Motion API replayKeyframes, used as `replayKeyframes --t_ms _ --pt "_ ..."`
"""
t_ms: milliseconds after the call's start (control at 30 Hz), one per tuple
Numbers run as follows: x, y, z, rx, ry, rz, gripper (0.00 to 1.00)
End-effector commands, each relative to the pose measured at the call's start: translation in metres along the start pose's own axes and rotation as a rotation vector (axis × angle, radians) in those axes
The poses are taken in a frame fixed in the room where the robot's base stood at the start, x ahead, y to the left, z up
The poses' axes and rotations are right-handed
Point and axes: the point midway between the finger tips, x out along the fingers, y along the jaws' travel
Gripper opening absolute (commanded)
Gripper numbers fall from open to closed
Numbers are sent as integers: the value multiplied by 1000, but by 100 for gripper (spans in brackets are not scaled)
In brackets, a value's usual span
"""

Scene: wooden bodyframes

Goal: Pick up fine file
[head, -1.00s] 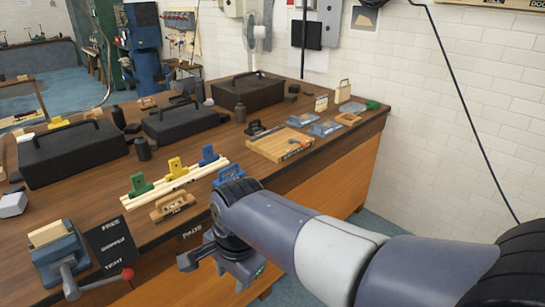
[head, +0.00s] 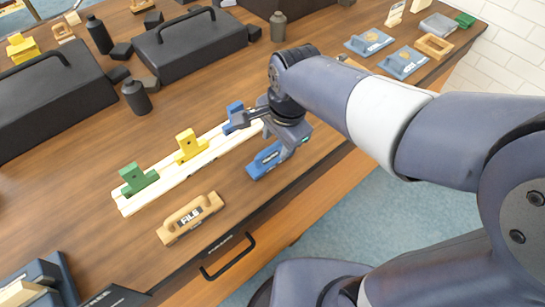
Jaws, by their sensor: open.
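A tan handled block (head: 190,218) with a dark label, which seems to read "FILE", lies near the table's front edge. A blue handled block (head: 266,162) lies to its right; its label is too small to read. I cannot tell for certain which is the fine file. My gripper (head: 268,136) is open and empty, just above and behind the blue block, with one finger beside the blue clamp (head: 236,114) on the pale wooden strips. The arm partly hides the area to the right of the blue block.
The pale strips (head: 207,158) also carry a yellow clamp (head: 187,147) and a green clamp (head: 135,178). Black cases (head: 188,45) stand behind. A drawer handle (head: 228,258) sticks out in front. Blue labelled blocks (head: 403,62) lie at right.

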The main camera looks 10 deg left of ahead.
Motion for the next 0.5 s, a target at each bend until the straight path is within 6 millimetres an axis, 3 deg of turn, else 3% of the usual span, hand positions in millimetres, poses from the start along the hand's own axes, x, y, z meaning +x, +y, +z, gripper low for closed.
replayKeyframes --t_ms 100,333,500 --pt "18 0 0 0 -1 3 43" --pt "35 0 0 0 -1 3 43" --pt "59 1 0 0 -2 4 43"
